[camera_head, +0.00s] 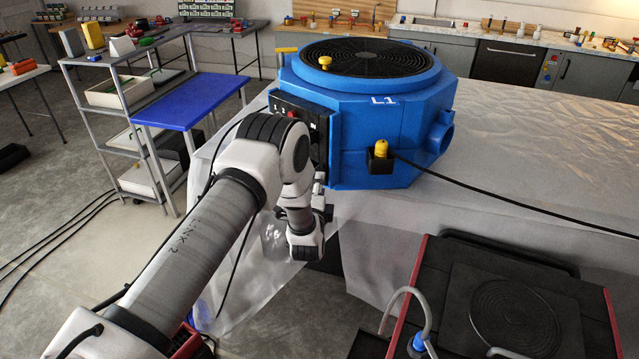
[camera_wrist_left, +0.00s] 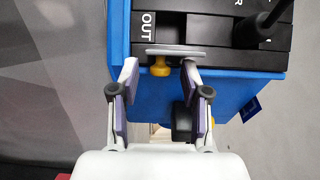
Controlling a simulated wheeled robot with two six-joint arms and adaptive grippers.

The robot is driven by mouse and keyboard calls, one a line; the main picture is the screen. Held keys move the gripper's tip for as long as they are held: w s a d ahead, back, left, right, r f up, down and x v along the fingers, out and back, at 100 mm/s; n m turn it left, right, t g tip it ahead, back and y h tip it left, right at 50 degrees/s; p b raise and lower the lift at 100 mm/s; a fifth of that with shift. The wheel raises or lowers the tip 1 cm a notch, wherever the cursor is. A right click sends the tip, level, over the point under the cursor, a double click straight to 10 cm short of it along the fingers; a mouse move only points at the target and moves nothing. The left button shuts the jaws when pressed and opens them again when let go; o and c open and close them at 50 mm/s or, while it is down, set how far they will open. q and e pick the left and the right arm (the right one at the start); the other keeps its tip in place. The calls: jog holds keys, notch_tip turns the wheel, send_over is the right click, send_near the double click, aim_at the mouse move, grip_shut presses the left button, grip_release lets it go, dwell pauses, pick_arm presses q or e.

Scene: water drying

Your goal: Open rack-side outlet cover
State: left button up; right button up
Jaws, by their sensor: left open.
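The blue dryer (camera_head: 365,120), marked L1, stands on the sheet-covered table. Its black side panel (camera_head: 295,112) is partly hidden behind my left arm. In the left wrist view, a panel end (camera_wrist_left: 157,30) reads OUT, with a grey plate (camera_wrist_left: 176,51) across its lower edge. A yellow knob (camera_wrist_left: 160,67) sits just below the plate. I cannot tell which part is the outlet cover. My left gripper (camera_wrist_left: 159,72) is open, its two fingers apart on either side of the knob; I see no grip on it.
A black cable (camera_head: 510,206) runs right from the dryer. A red-and-black unit (camera_head: 500,300) is at the front right. Clear sheeting (camera_head: 265,280) hangs at the table edge.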

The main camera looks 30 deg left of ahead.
pick_arm(q)
jog(key=shift+w, duration=0.1)
grip_shut()
jog(key=shift+d+f, duration=0.1)
jog(key=shift+w+d+n+g+y+b, duration=0.45)
jog(key=shift+w+n+g+y+b, duration=0.15)
jog(key=shift+n+g+y+b, duration=1.25)
jog(key=shift+w+d+n+g+y+b, duration=0.5)
jog(key=shift+n+g+y+b, duration=0.95)
jog(key=shift+b, duration=0.75)
jog(key=shift+w+d+n+g+y+b, duration=0.35)
jog(key=shift+w+n+g+y+b, duration=0.3)
jog(key=shift+n+g+y+b, duration=1)
jog(key=shift+g+b, duration=0.35)
jog(key=shift+g, duration=0.1)
